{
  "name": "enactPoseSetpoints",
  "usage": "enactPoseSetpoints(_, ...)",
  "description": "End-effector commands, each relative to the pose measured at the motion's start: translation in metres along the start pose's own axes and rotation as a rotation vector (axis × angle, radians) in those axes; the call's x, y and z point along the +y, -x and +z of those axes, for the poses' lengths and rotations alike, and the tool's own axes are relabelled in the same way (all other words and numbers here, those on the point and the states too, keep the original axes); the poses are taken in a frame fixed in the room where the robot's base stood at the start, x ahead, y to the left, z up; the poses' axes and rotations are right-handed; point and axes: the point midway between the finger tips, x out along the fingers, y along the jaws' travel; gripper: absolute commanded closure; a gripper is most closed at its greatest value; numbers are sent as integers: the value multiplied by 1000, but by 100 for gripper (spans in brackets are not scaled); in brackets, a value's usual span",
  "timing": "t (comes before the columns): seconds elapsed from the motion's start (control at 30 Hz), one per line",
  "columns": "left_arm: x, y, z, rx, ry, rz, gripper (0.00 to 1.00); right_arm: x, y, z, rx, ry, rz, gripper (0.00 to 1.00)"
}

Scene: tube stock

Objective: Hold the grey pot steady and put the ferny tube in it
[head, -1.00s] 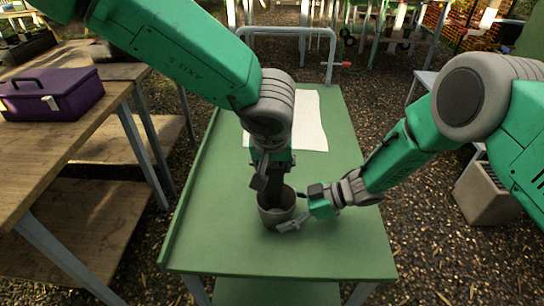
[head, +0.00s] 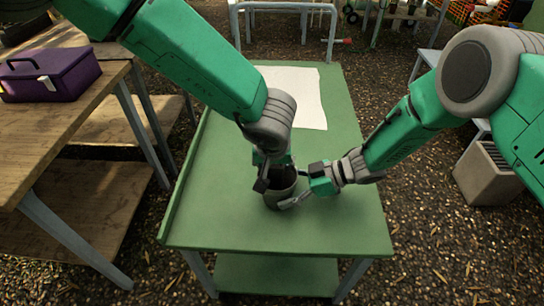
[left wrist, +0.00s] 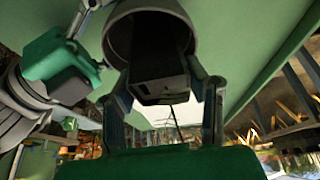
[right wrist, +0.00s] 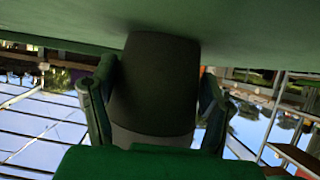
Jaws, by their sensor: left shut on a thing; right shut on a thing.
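The grey pot (head: 274,201) stands on the green trolley top. My right gripper (head: 297,188) is shut on it from the right; the right wrist view shows the pot (right wrist: 155,85) between both fingers. My left gripper (head: 272,178) is above the pot's mouth, shut on the dark square tube (left wrist: 157,78). The tube's lower part is inside the pot's rim (left wrist: 116,42) in the left wrist view. A thin stem shows at the tube's near end; the ferny leaves are not clear. Whether the tube touches the pot's bottom is hidden.
The green trolley (head: 225,215) has free room around the pot. A white sheet (head: 305,97) lies behind. A wooden bench (head: 60,115) with a purple toolbox (head: 52,72) stands left. A grey slotted block (head: 488,175) is on the ground at right.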

Motion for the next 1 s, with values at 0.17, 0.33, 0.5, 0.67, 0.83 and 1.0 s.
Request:
enactPoseSetpoints(0.17, -1, -12, 5, -1, -1, 0, 98, 0, -1, -1, -1, 0, 0, 47)
enactPoseSetpoints(0.33, -3, -16, 6, 0, 2, 1, 35, 0, -2, -1, -3, 1, -1, 47)
enactPoseSetpoints(0.5, -2, -16, 7, 0, 2, -1, 35, 0, -1, -1, -2, 0, 0, 48)
enactPoseSetpoints(0.67, -2, -16, 7, -1, 1, -1, 35, 0, -1, 0, -1, 0, 0, 48)
enactPoseSetpoints(0.83, -2, -2, 6, 0, 2, 2, 35, 0, -1, 0, -2, 0, 0, 48)
enactPoseSetpoints(1.0, -3, 33, 5, 2, 2, 2, 35, 0, -1, 0, -3, 0, 0, 48)
